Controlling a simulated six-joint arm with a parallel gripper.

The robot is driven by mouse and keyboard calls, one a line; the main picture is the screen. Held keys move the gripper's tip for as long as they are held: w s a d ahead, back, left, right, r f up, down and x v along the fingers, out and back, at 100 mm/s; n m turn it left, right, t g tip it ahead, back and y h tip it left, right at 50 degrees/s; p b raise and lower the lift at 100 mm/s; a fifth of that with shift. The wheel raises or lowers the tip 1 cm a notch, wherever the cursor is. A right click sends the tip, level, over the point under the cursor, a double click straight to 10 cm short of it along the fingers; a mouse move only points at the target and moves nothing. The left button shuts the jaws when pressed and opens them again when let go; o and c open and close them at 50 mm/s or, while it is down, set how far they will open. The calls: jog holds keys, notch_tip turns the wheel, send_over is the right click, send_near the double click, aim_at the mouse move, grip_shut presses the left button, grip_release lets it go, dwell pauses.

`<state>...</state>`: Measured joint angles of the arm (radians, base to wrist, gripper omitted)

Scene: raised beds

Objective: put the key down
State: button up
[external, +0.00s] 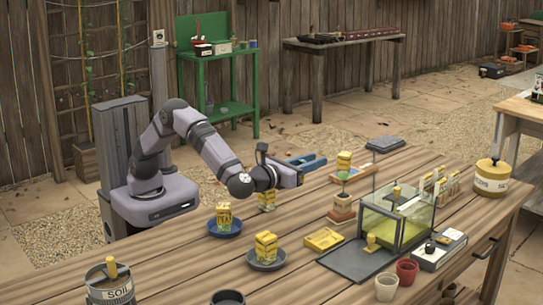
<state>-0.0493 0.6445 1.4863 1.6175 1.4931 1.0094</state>
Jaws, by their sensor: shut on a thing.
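My gripper (291,178) is shut, above the middle of the wooden table (330,278). The key it holds cannot be made out in the external view; the gripper itself hides it or it is too small. A yellow block (267,200) shows just below my gripper, partly covered by it; I cannot tell whether they touch.
Yellow blocks stand on a blue saucer (224,232) and a dark saucer (267,262).

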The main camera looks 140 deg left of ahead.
jog(key=s+a+f+n+g+h, duration=0.1)
jog(key=s+a+f+n+g, duration=0.3)
jog(key=s+a+g, duration=0.45)
jog(key=shift+n+t, duration=0.55)
jog(key=shift+n, duration=0.05)
jog(key=shift+s+d+f+b, duration=0.1)
jog(key=shift+f+b, duration=0.3)
jog(key=shift+f, duration=1.85)
jog(key=shift+d+f+b, duration=0.1)
jog(key=shift+f+b, duration=0.25)
jog(key=shift+f, duration=1.9)
jog(key=shift+f, duration=0.2)
jog(key=o, duration=1)
jog(key=shift+r, duration=0.1)
